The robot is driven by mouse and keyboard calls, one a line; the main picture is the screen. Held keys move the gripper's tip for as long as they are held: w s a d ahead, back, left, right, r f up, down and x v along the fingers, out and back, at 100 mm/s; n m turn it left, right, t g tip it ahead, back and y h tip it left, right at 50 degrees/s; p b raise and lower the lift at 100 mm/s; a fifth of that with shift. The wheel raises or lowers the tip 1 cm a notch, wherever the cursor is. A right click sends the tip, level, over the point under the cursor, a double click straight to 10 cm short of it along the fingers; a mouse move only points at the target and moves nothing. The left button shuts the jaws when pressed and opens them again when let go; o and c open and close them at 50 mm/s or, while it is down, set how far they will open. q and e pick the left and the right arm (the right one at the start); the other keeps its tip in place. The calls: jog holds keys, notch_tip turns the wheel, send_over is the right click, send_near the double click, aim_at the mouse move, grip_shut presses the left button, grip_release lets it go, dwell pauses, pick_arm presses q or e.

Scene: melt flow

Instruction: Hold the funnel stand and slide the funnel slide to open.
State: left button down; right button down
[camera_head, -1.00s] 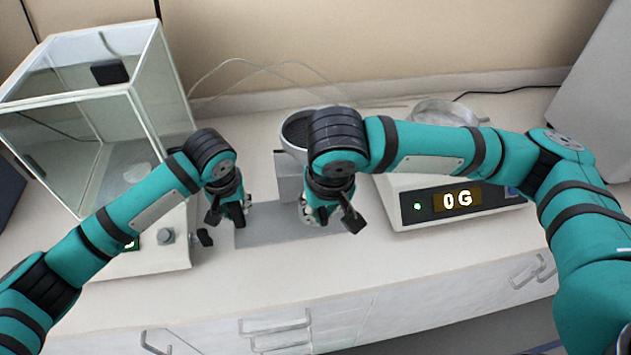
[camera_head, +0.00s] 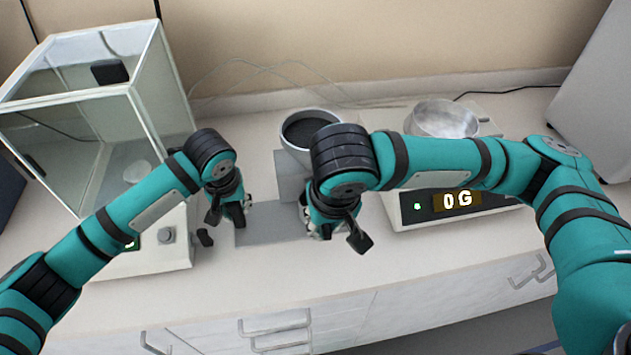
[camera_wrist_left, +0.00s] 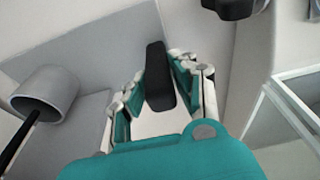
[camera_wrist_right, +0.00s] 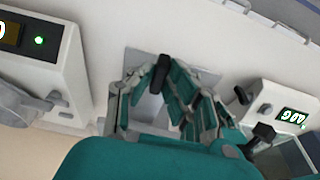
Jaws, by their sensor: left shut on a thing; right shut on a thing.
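The grey funnel stand has a flat base plate (camera_head: 272,228) on the counter, with a round white-rimmed funnel (camera_head: 289,143) on top holding dark material. My left gripper (camera_head: 247,202) is shut at the left side of the stand. In the left wrist view, a dark bar sits between its fingers (camera_wrist_left: 158,85), and part of the grey stand (camera_wrist_left: 88,125) shows beside it. My right gripper (camera_head: 318,230) is shut at the right side of the stand, where the slide is. A dark bar also shows between its fingers (camera_wrist_right: 163,80). The slide itself is hidden by the gripper.
A glass-walled balance (camera_head: 160,60) stands on the left, close to my left arm. A scale reading 0G (camera_head: 405,215) stands on the right under my right arm, with a metal dish (camera_head: 443,119) on it. The counter's front strip (camera_head: 270,275) is clear.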

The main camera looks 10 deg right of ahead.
jog(key=c, duration=1.2)
grip_release()
jog(key=shift+s, duration=0.15)
jog(key=shift+c, duration=0.2)
jog(key=v, duration=0.8)
jog(key=shift+o, duration=0.4)
jog(key=o, duration=0.5)
jog(key=shift+w+r+v, duration=0.1)
jog(key=shift+w+v, duration=0.2)
jog(key=shift+v, duration=1)
jog(key=shift+w+r+v, duration=0.1)
jog(key=shift+w+v, duration=0.2)
jog(key=shift+v, duration=0.95)
jog(key=shift+w+r+v, duration=0.1)
jog(key=shift+w+v, duration=0.25)
jog(key=shift+v, duration=0.95)
